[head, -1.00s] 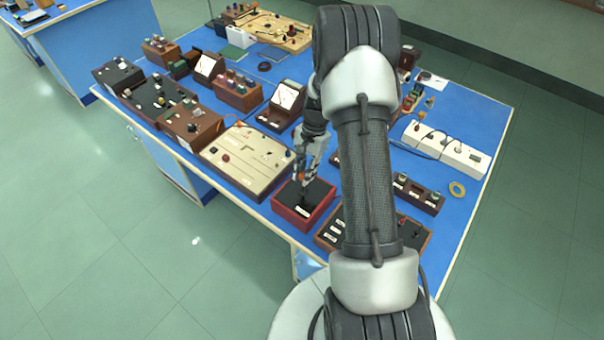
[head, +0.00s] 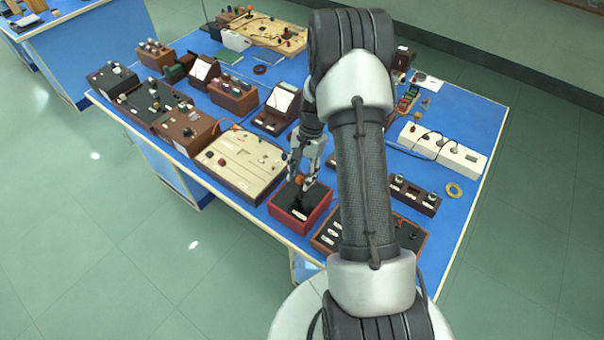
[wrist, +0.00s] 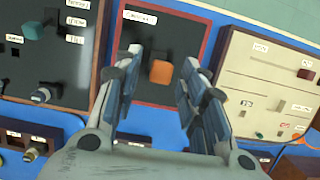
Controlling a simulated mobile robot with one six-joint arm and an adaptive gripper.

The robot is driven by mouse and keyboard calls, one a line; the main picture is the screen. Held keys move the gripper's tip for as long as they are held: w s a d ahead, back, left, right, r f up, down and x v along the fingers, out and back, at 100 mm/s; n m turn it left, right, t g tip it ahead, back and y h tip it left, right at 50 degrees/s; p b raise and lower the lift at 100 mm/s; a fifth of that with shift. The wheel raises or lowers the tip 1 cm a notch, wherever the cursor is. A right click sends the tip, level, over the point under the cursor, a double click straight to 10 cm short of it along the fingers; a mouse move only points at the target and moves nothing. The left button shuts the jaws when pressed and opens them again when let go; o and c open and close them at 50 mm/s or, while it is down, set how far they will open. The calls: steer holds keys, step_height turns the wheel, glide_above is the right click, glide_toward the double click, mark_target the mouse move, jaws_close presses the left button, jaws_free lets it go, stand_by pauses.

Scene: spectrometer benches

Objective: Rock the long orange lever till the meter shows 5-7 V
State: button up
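The orange lever knob (head: 299,178) tops a black lever on a red-sided box with a dark top (head: 285,214) at the table's near edge. In the wrist view, the orange knob (wrist: 160,72) lies between and beyond my gripper's (wrist: 162,80) separated fingers, with visible gaps on both sides. My gripper (head: 302,172) is open above the box in the head view. A meter with a white face (head: 282,100) stands behind the box, and another (head: 202,69) stands farther back left. Their readings are too small to tell, and which one belongs to the lever is unclear.
A cream panel (head: 240,165) stands close left of the lever box. A brown-framed box with black switches (head: 328,236) is close right, partly behind my arm. Blue tabletop is bare near the ring.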

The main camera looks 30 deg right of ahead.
steer(key=v, duration=1.2)
steer(key=shift+r, duration=0.1)
